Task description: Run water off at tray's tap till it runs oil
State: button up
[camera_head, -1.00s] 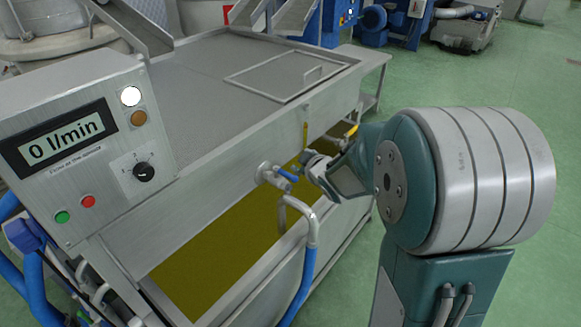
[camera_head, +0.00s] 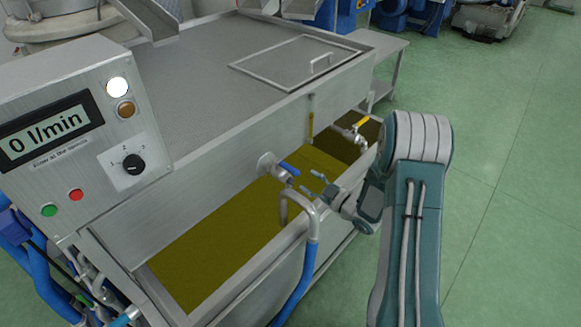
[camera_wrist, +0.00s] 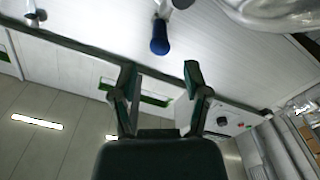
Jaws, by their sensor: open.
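The tap (camera_head: 268,167) with a blue lever (camera_head: 289,168) sticks out of the front wall of the steel tray (camera_head: 200,75). The lever points right and slightly down; its blue end (camera_wrist: 160,40) shows in the wrist view, ahead of the fingers. My gripper (camera_head: 312,183) is open and empty, just right of and below the lever, apart from it. It also shows in the wrist view (camera_wrist: 160,73). I see no stream at the tap. A yellow-green strip (camera_head: 311,125) stands upright on the tray's front. A control box display (camera_head: 45,135) reads 0 l/min.
A yellow-handled tap (camera_head: 360,125) sits further right, by a dark brown compartment (camera_head: 335,142). Below lies a trough (camera_head: 215,315) of yellow-green liquid. A bent steel pipe (camera_head: 313,212) with a blue hose (camera_head: 308,270) rises close to my gripper. The green floor (camera_head: 500,190) at right is clear.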

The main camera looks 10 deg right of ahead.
aim_at(295, 172)
jog(key=x, duration=0.9)
jog(key=shift+s, duration=0.1)
grip_shut()
